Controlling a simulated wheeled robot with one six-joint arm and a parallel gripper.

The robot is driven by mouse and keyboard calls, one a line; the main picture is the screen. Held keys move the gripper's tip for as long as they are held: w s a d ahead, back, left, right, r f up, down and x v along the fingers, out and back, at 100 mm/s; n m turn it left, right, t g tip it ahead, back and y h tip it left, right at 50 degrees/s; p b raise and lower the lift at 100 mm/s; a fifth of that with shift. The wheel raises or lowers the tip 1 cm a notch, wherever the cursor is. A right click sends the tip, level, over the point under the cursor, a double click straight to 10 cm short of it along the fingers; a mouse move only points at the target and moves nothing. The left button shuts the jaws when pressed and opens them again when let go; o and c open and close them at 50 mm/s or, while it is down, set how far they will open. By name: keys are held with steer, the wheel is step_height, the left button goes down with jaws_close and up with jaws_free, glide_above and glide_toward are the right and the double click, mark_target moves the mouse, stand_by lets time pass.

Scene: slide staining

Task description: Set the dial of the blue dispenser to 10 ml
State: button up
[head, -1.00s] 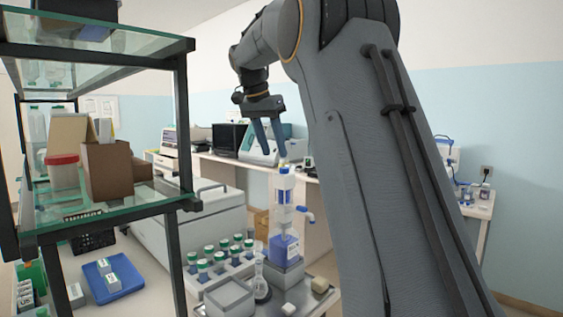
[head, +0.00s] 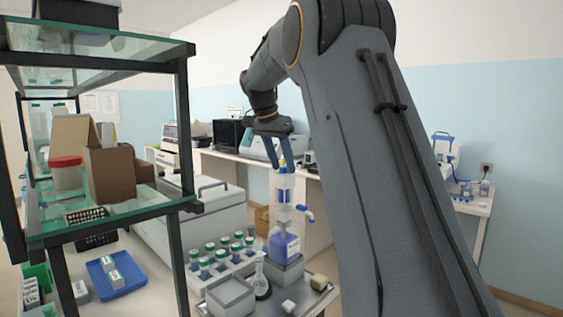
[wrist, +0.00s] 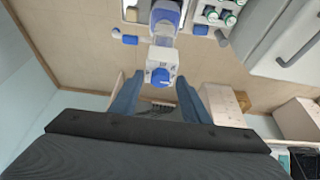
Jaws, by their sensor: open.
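The blue dispenser (head: 284,225) stands upright on a grey block on a metal tray, with a blue-capped spout to its right. Its top shows a small yellow mark in the head view. In the wrist view, the white dispenser head carries a round blue dial (wrist: 160,77); the dial's reading is too small to make out. My gripper (head: 280,166) points down just above the dispenser top in the head view. Its blue fingers, seen in the wrist view (wrist: 158,90), are open, one on each side of the dial, with no visible contact.
A rack of green-capped bottles (head: 222,258) stands left of the dispenser. A glass flask (head: 261,278) and a grey box (head: 230,298) are in front of it. A glass shelf unit (head: 110,215) fills the left side.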

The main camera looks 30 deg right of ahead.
steer(key=c, duration=1.1)
steer(key=shift+o, duration=0.2)
steer(key=shift+n, duration=0.3)
steer(key=n, duration=0.1)
steer(key=n+t, duration=0.1)
steer(key=n, duration=0.1)
steer(key=shift+s+d+r+n+y, duration=0.1)
steer(key=shift+s+d+n+y, duration=0.1)
steer(key=shift+n+y, duration=0.15)
steer(key=n, duration=0.2)
steer(key=n+t+y+p, duration=0.1)
steer(key=n, duration=0.1)
steer(key=shift+s+d+t+y, duration=0.1)
steer(key=shift+t+y, duration=0.15)
steer(key=shift+t, duration=0.05)
steer(key=n, duration=0.2)
steer(key=n+y+p, duration=0.2)
steer(key=n, duration=0.1)
steer(key=shift+d+n, duration=0.25)
steer(key=shift+n, duration=0.1)
steer(key=shift+d+n+y+p, duration=0.1)
steer(key=shift+n+y+p, duration=0.55)
steer(key=shift+n, duration=1.25)
